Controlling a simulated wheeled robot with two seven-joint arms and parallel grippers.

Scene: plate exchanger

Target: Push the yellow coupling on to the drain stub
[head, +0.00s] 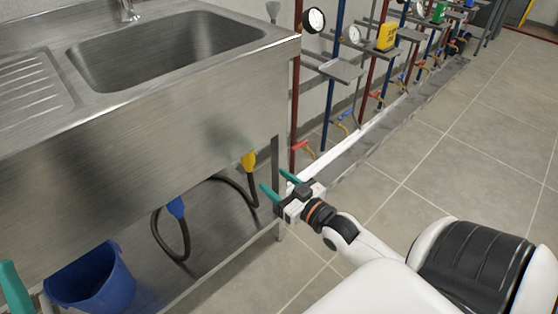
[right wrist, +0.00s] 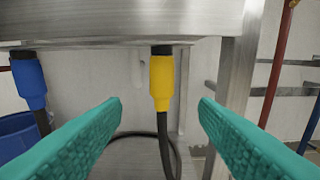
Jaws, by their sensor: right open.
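The yellow coupling (head: 249,160) hangs upright under the sink front, with a black hose from its lower end. In the right wrist view the yellow coupling (right wrist: 161,82) is between the two teal fingers in the picture, apart from both. A short dark piece (right wrist: 161,50), perhaps the drain stub, shows at its top under the steel edge; I cannot tell how far they overlap. My right gripper (head: 277,183) is open and empty, to the right of the coupling in the head view. A teal finger of my left gripper (head: 12,288) shows at the lower left edge; its opening is hidden.
A blue coupling (head: 176,207) on the hose's other end hangs left of the yellow one. A blue bucket (head: 90,278) stands beneath the sink (head: 130,130). A sink leg (right wrist: 232,85) is close right of the coupling. Red and blue pipes with gauges line the wall.

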